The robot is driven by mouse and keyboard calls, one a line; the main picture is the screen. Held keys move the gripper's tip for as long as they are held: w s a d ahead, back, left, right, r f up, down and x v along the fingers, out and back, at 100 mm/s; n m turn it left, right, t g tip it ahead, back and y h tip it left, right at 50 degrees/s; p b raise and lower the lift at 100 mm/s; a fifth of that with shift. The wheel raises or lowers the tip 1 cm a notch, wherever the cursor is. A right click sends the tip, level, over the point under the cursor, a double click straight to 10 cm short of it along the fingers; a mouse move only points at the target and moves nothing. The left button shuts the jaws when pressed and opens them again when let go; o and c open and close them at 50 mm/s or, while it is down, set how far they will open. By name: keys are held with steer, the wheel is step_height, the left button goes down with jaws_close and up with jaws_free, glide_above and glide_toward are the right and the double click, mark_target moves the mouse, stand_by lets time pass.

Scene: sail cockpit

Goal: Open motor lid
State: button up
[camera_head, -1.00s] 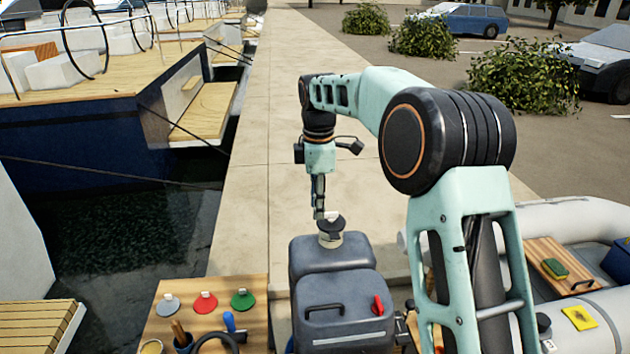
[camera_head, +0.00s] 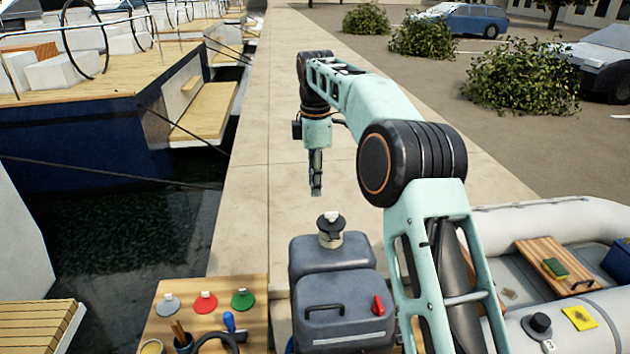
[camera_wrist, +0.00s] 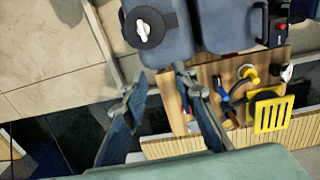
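The grey motor (camera_head: 343,310) stands at the lower middle of the head view. Its round black lid (camera_head: 330,224), with a small white tab, sits over a pale neck on the motor's far part. I cannot tell if the lid is loosened. In the wrist view the lid (camera_wrist: 148,38) shows from above near the top edge, with the white tab at its middle. My gripper (camera_head: 316,192) hangs pointing down, above and slightly left of the lid, apart from it. In the wrist view my gripper (camera_wrist: 157,76) has its two fingers spread, with nothing between them.
A wooden board (camera_head: 255,290) left of the motor carries grey, red and green discs and several tools. A yellow slotted piece (camera_wrist: 268,110) lies there too. A grey inflatable boat (camera_head: 570,220) is at right. Dark water (camera_head: 130,240) lies left of the stone quay.

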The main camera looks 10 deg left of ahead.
stand_by(0.3)
step_height(320, 180, up, 8)
steer(key=shift+s+f, duration=0.2)
steer(key=shift+f, duration=0.05)
stand_by(0.4)
